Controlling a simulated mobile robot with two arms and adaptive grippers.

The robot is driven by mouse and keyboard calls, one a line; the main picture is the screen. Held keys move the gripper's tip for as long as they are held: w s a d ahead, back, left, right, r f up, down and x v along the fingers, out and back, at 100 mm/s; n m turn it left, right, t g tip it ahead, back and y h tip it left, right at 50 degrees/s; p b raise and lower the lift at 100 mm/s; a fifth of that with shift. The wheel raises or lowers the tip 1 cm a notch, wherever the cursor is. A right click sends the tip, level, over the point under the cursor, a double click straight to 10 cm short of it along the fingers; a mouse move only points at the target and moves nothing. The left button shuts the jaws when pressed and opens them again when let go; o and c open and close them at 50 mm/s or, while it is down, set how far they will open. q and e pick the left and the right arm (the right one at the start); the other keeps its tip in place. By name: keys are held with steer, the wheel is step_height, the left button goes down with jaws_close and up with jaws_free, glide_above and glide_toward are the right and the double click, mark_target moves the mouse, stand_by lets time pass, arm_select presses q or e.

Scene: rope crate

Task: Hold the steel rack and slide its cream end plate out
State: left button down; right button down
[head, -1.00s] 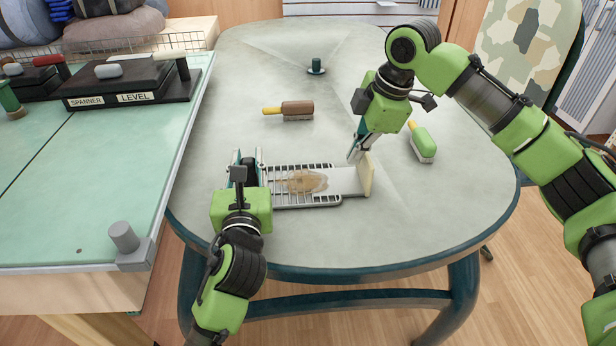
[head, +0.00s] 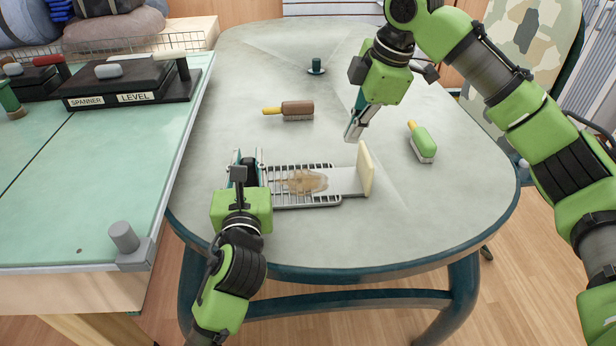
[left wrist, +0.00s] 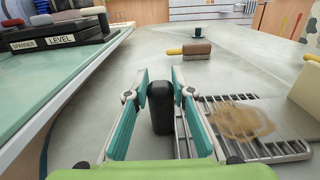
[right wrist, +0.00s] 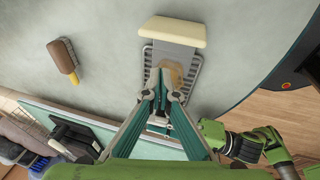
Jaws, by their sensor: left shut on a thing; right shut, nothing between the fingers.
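The steel rack (head: 318,203) lies on the round grey table, with a brown stain over its middle. The cream end plate (head: 366,170) stands upright at the right, on a flat grey sheet (head: 342,180) that extends out beyond the bars. In the right wrist view the cream plate (right wrist: 172,32) is at the far end. My left gripper (head: 248,163) is shut on the rack's black handle (left wrist: 160,108) at its left end. My right gripper (head: 353,137) is shut and empty, raised above and behind the plate, apart from it.
A brown brush (head: 296,110) lies behind the rack, and a green brush (head: 423,143) lies to the right. A small dark peg on a base (head: 316,67) stands at the back. A green-topped bench (head: 90,190) borders the left. The table front is clear.

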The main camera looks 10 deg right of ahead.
arm_select(q)
steer(key=shift+f, duration=0.1)
steer(key=c, duration=1.7)
jaws_free()
steer(key=s, duration=1.2)
steer(key=shift+a, duration=0.1)
